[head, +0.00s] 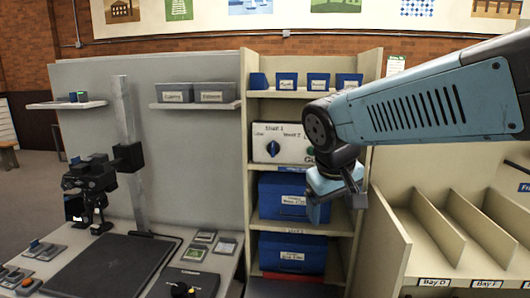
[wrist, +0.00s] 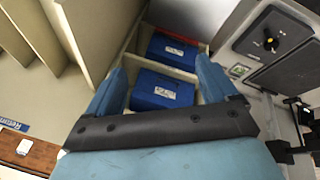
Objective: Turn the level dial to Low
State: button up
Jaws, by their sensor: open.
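A black box with a round dark knob (head: 180,290) sits at the desk's front right edge. In the wrist view a black knob with a yellow centre (wrist: 271,43) sits on a dark panel at upper right. A white box (head: 296,137) with a blue dial (head: 273,148) stands on the middle shelf. The lettering is too small to tell which is the level dial or where Low is. My gripper (head: 335,190) hangs in front of the shelves, right of both knobs and touching neither. In the wrist view my gripper (wrist: 160,66) is open and empty.
Blue boxes (head: 291,254) fill the lower shelves. A camera stand (head: 92,182) and a dark mat (head: 110,266) occupy the desk. Slanted dividers (head: 465,225) stand at right. The space in front of the shelves is clear except for my arm.

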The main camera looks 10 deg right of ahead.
jog(key=w+d+n+g+h, duration=0.1)
jog(key=w+d+h, duration=0.1)
jog(key=w+h, duration=0.35)
jog(key=n+t+h, duration=0.5)
jog(key=n+t, duration=0.2)
jog(key=t, duration=0.3)
send_near(271, 150)
jog(key=shift+y, duration=0.25)
jog(key=x, duration=0.9)
jog(key=shift+w+d+r, duration=0.1)
jog(key=shift+w+d, duration=0.15)
jog(key=shift+c, duration=0.2)
